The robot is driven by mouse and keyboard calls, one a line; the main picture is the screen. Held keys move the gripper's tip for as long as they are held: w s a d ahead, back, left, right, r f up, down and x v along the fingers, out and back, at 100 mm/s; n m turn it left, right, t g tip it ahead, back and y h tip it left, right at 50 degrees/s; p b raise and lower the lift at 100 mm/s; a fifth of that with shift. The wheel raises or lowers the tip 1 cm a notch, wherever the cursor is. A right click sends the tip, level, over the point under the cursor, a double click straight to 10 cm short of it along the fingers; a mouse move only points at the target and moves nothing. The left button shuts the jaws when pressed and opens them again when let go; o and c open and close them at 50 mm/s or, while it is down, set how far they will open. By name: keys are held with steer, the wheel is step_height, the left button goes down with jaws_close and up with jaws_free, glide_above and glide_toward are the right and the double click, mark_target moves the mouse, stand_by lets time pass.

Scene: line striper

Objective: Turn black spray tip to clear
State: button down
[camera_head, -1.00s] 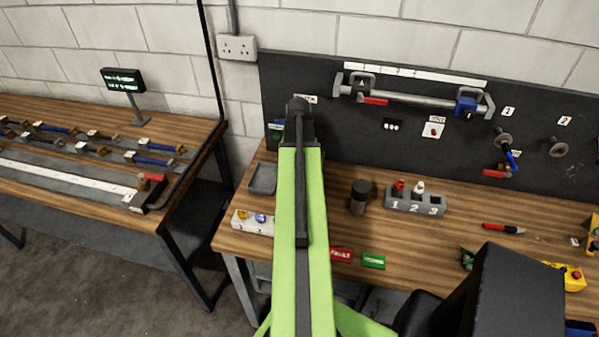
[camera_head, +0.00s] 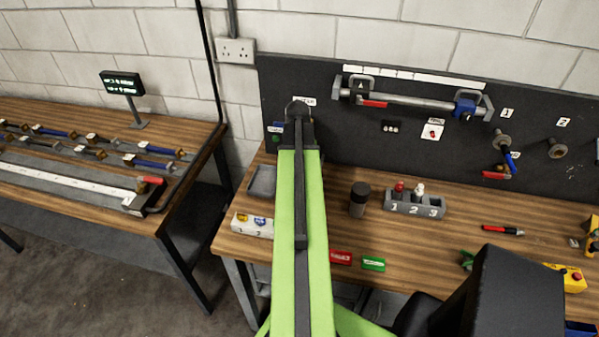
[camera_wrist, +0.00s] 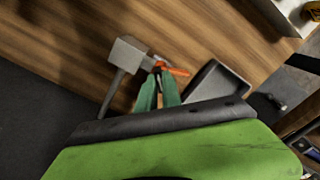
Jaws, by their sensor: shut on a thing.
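In the wrist view, the green fingers of my gripper (camera_wrist: 160,88) point at a grey block (camera_wrist: 128,53) on a grey post. An orange part (camera_wrist: 176,71) sticks out beside the block at the fingertips. The fingers are closed on a small piece there, mostly hidden between them; I take it to be the black spray tip, but its colour and which way it is turned cannot be read. In the head view, my arm hides the gripper and the block.
An empty dark tray (camera_wrist: 215,84) lies beside the fingers. A holder marked 1 2 3 (camera_head: 414,209) and a dark cylinder (camera_head: 360,199) stand right of my arm. A white holder (camera_head: 252,226) stands left. A black board (camera_head: 420,150) rises behind. Red and green tags (camera_head: 373,263) lie in front.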

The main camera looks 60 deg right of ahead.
steer(key=shift+w+n, duration=0.2)
steer(key=shift+n, duration=0.2)
steer(key=n, duration=0.3)
steer(key=shift+n, duration=0.3)
steer(key=n, duration=0.4)
steer(key=shift+n, duration=0.4)
steer(key=c, duration=1.5)
jaws_free()
steer(key=shift+w+f, duration=0.1)
steer(key=shift+o, duration=0.3)
steer(key=shift+o, duration=0.3)
steer(key=o, duration=0.5)
